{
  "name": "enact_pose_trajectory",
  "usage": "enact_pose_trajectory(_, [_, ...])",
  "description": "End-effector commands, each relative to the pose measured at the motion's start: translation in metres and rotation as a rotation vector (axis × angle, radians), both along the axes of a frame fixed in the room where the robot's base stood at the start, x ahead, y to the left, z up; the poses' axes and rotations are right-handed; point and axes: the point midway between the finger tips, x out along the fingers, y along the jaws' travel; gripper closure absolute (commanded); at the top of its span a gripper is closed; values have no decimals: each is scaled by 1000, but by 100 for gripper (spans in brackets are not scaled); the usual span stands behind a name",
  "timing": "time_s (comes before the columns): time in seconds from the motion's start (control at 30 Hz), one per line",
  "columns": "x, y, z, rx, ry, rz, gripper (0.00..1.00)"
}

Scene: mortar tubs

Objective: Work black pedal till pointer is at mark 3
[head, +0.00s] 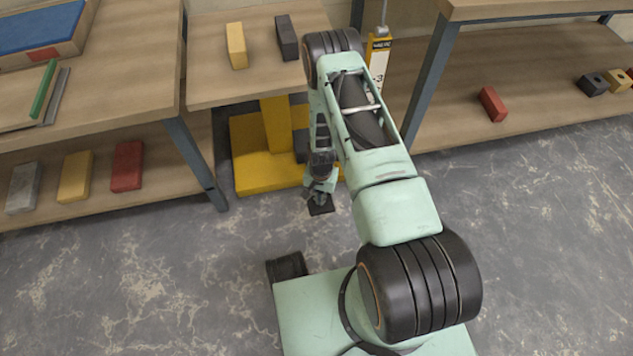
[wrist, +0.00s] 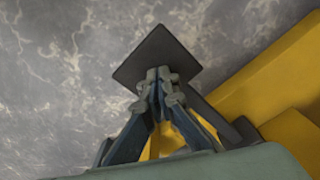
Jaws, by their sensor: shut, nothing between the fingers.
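The black pedal (head: 321,207) sticks out low above the floor in front of a yellow lift base (head: 262,178). In the wrist view the pedal is a dark square plate (wrist: 160,55) on a dark lever arm that runs back beside the yellow base (wrist: 262,88). My gripper (head: 318,190) is over the pedal, and in the wrist view its closed fingertips (wrist: 160,76) overlap the plate's near part. I cannot tell whether they touch it. The scale (head: 378,62) is a yellow and white plate with a "3" showing, partly behind my arm. The pointer cannot be made out.
The lift's wooden top (head: 205,82) carries a yellow brick (head: 236,45) and a dark brick (head: 286,38). A bench with a lower shelf of bricks (head: 75,176) stands at left. Another shelf (head: 455,105) with bricks stands at right. The floor in front is clear.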

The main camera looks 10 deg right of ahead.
Motion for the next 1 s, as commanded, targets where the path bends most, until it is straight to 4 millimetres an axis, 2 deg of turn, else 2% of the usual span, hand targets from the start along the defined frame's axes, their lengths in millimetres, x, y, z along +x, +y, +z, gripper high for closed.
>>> enact_pose_trajectory(0.47, [2,-1,-34,-1,-13,1,100])
enact_pose_trajectory(0.63, [3,-1,-22,-1,-13,1,100])
enact_pose_trajectory(1.0, [5,-1,23,-1,-5,1,100])
